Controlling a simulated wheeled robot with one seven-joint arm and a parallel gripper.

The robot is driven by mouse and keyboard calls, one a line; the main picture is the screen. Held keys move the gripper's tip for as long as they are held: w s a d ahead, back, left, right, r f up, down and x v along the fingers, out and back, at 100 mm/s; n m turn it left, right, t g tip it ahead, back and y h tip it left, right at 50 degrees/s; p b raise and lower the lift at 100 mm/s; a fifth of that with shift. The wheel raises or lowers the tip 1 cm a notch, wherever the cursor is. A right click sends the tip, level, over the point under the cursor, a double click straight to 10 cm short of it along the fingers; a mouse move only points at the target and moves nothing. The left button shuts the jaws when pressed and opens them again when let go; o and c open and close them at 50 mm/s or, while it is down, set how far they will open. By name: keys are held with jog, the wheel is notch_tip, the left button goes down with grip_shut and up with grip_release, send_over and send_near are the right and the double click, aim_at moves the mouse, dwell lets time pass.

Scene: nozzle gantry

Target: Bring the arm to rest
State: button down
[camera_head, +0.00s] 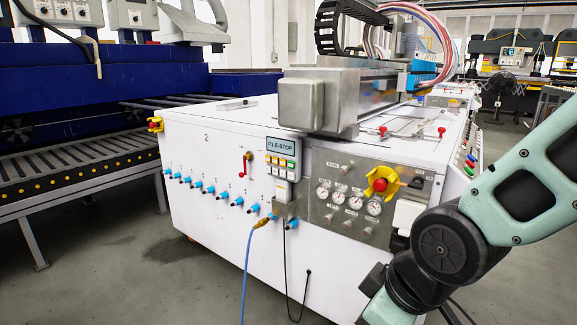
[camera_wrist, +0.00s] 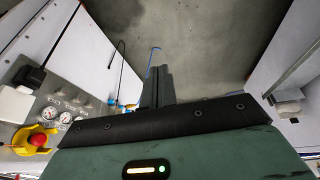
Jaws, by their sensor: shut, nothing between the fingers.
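My arm (camera_head: 520,190), pale green with black joints, reaches in from the right in the head view. It bends at a round black joint in front of the right end of the white machine (camera_head: 215,155). My gripper's fingers cannot be made out in the head view. In the wrist view my gripper (camera_wrist: 158,72) is shut, with its dark fingers close together and nothing between them. It hangs over the grey floor, apart from the machine's front panel on the left.
The machine's panel carries gauges and a red stop button on a yellow mount (camera_head: 381,184), close to my arm. A blue hose (camera_head: 247,275) and a black cable hang at the front. A roller conveyor (camera_head: 80,170) stands at left. Grey floor (camera_head: 110,270) is open between.

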jog(key=s+d+r+m+g+h, duration=0.2)
jog(key=s+d+g, duration=0.1)
jog(key=s, duration=0.8)
notch_tip(320, 180, up, 26)
jog(key=p, duration=2.5)
jog(key=shift+w+a+f+p, duration=0.2)
jog(key=shift+a+p, duration=0.05)
jog(key=shift+p, duration=0.1)
